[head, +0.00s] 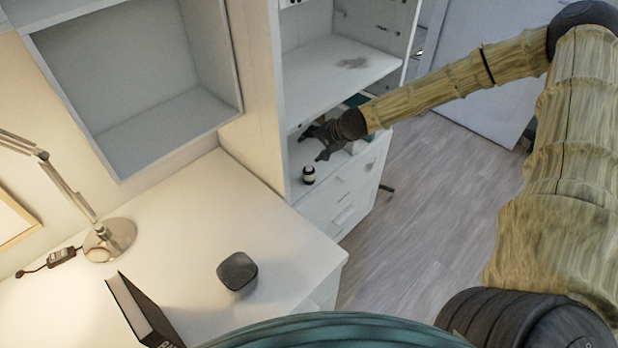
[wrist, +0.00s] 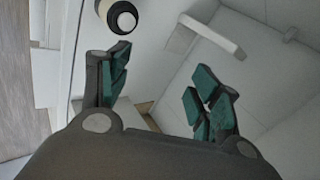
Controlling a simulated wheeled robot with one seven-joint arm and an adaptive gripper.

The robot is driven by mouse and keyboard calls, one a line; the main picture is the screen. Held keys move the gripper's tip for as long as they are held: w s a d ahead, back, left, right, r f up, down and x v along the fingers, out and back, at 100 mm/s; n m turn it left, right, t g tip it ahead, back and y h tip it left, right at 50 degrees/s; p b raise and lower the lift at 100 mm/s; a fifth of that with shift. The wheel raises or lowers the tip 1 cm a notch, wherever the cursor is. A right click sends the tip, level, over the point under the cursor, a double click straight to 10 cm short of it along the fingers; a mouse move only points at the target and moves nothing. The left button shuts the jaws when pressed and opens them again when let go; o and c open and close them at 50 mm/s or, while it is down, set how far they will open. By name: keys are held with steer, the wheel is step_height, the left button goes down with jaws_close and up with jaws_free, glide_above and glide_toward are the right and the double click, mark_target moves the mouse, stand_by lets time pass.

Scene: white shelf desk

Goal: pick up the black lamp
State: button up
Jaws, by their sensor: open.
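A small black object with a pale band (head: 308,175) stands on the low shelf surface beside the desk; it fits the black lamp best, though I cannot be sure. In the wrist view, this round black and cream object (wrist: 122,20) shows at the top edge, beyond the left finger and partly cut off. My gripper (head: 312,146) is above and slightly right of it in the head view, apart from it. The fingers (wrist: 160,88) are spread with green pads and nothing between them.
A dark rounded block (head: 237,271) and a black book (head: 145,312) are on the white desk (head: 190,225). A silver desk lamp (head: 108,240) stands at left. A white shelf board (head: 345,78) is over my gripper. Drawers (head: 345,200) are below.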

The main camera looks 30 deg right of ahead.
mark_target(311, 168)
steer(key=s+f+m+g+b, duration=0.1)
steer(key=m, duration=0.5)
steer(key=s+f+m+g+b, duration=0.1)
steer(key=m, duration=0.5)
steer(key=s+a+f+m+g+b, duration=0.1)
steer(key=m, duration=0.5)
steer(key=shift+f+g, duration=0.2)
steer(key=shift+g, duration=0.2)
steer(key=shift+f, duration=0.3)
steer(key=shift+p+x, duration=0.3)
steer(key=shift+x, duration=3.15)
steer(key=shift+d, duration=0.15)
steer(key=c, duration=1.1)
